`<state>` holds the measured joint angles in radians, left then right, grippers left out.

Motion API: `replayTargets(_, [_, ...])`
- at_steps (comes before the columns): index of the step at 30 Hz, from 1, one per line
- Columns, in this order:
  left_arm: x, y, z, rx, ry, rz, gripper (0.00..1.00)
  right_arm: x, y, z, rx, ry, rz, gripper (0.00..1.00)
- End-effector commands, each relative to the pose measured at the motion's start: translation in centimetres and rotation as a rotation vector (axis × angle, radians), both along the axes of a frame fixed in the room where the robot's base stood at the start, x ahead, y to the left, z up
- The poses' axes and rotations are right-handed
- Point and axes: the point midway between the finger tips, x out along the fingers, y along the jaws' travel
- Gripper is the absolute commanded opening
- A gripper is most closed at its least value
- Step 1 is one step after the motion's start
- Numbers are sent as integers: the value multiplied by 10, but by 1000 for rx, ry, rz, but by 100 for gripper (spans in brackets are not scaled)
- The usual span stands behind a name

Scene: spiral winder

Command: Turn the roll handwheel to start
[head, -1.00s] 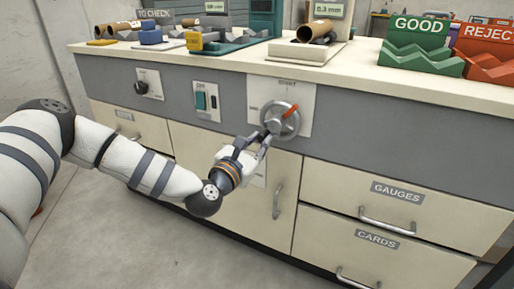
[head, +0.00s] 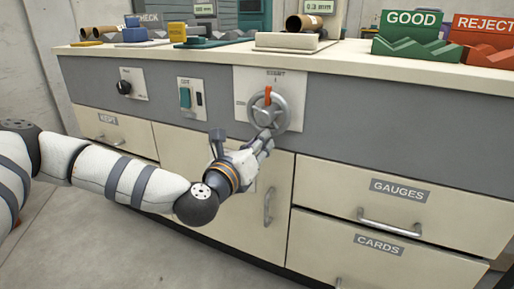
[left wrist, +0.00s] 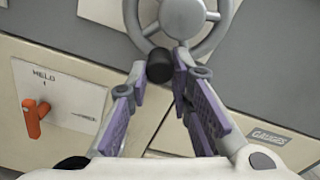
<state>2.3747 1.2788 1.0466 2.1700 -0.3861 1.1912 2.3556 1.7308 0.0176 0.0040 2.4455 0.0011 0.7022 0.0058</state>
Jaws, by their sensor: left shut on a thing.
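The grey metal handwheel (head: 265,115) is on a pale plate labelled START (head: 276,73) on the cabinet front. Its red-orange mark (head: 267,95) points up, close below the START label. My left gripper (head: 266,138) is at the lower edge of the wheel. In the left wrist view the wheel (left wrist: 182,14) is at the top, and the fingers are shut on its black knob (left wrist: 160,66). The fingers hide the knob in the head view. My right gripper is not in view.
An orange lever (left wrist: 37,118) on a plate labelled HELD is below left of the gripper in the left wrist view. A green switch (head: 185,97) and black dial (head: 124,87) are left of the wheel. Drawer handles (head: 390,228) stick out at right.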

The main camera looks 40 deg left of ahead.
Motion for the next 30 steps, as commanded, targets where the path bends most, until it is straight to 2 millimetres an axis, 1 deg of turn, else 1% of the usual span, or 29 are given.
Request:
replayTargets(16, [0, -1, 1, -24, -8, 0, 0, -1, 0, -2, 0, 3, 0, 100])
replayTargets(17, [0, -1, 1, -24, -8, -1, 22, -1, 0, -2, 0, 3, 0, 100])
replayTargets(18, [0, -1, 1, -24, -8, -1, 31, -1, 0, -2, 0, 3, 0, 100])
replayTargets(19, [0, -1, 1, -24, -8, 0, 38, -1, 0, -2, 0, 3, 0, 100])
replayTargets(20, [0, -1, 1, -24, -8, 0, 40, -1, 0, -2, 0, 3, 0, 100])
replayTargets(27, [0, -1, 1, -23, -6, 0, 40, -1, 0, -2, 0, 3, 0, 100])
replayTargets(29, [-3, -2, 0, -23, -6, 0, 40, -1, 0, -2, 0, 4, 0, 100])
replayTargets(30, [-8, -3, 0, -23, -5, 1, 40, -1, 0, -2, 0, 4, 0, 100])
